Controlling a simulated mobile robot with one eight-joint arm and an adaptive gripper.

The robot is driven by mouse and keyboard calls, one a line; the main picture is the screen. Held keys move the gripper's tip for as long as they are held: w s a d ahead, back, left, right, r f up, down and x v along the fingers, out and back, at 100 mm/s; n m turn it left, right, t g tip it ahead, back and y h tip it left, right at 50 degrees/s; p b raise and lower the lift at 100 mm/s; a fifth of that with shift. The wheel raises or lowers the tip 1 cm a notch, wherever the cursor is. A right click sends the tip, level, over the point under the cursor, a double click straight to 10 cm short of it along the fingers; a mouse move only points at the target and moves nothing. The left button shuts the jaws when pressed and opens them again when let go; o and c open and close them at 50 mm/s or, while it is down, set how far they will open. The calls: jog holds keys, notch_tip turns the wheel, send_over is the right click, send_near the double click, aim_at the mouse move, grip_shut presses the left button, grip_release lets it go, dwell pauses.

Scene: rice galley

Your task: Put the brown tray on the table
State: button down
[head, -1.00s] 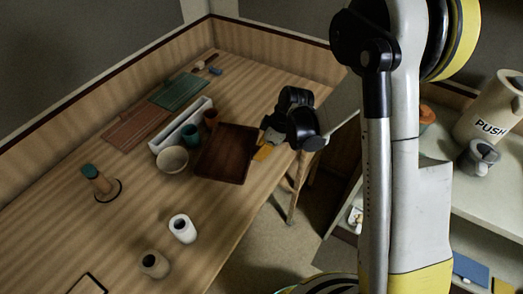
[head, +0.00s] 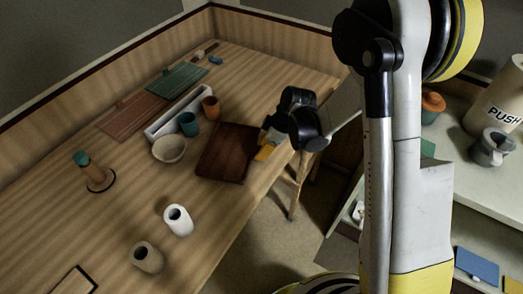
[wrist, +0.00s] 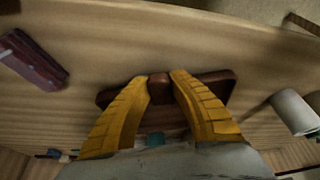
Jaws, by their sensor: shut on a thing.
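The brown tray (head: 222,158) is a dark wooden rectangle over the table (head: 125,205), near its right edge. My gripper (head: 266,150) is at the tray's right side. In the wrist view, the yellow fingers of my gripper (wrist: 162,84) are shut on a small brown block-like part at the middle of the tray (wrist: 215,86). The tray appears close above or on the tabletop; I cannot tell whether it touches. The tray's far side is partly hidden by the fingers in the wrist view.
A stool (head: 293,190) is beside the table edge.

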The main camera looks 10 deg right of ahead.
jog(key=shift+f+b, duration=0.4)
jog(key=shift+f, duration=0.1)
dwell(0.3)
jog(key=c, duration=1.2)
grip_release()
jog(key=v, duration=1.2)
